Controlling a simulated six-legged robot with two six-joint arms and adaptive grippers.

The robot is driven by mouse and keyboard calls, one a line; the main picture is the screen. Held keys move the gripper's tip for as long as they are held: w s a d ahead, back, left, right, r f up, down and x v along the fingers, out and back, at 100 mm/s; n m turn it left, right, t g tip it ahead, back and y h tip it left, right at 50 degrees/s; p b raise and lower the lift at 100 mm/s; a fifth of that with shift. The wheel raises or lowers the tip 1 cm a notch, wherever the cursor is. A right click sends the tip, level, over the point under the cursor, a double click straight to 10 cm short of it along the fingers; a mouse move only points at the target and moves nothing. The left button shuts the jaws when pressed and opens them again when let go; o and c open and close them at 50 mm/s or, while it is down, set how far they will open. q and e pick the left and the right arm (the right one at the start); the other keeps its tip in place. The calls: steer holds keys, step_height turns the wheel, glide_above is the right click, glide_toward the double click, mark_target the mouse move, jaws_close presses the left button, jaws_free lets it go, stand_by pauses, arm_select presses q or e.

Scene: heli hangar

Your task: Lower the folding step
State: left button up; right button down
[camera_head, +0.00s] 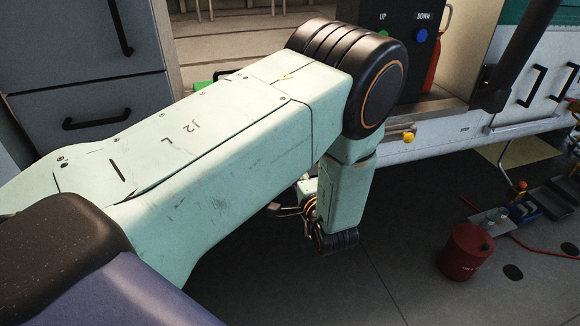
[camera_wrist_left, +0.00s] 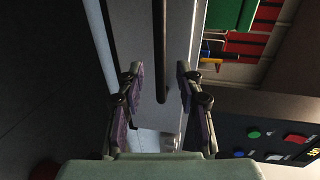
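A dark control panel (camera_head: 405,60) labelled UP and DOWN stands at the top centre of the head view. It has a green UP button (camera_head: 383,34) and a blue DOWN button (camera_head: 421,35). I cannot clearly pick out the folding step. My left arm crosses the head view, its forearm hanging down, and mostly hides its gripper. In the left wrist view my left gripper (camera_wrist_left: 158,82) is open, with nothing held. A dark bar handle (camera_wrist_left: 161,50) on a grey front shows between and beyond its fingers; I cannot tell the distance. My right gripper is not in view.
A grey drawer cabinet (camera_head: 90,90) with dark handles stands at the left. A yellow knob (camera_head: 408,137) sits below the panel at the white sill. A red can (camera_head: 466,252) stands on the floor at the right, near a red hose (camera_head: 545,250). The floor at centre is clear.

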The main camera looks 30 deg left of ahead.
arm_select(q)
steer(key=x, duration=0.6)
steer(key=shift+w+f, duration=0.1)
steer(key=shift+d, duration=0.3)
steer(key=shift+c, duration=0.3)
steer(key=shift+a, duration=0.3)
steer(key=c, duration=0.5)
steer(key=shift+d, duration=0.2)
jaws_close()
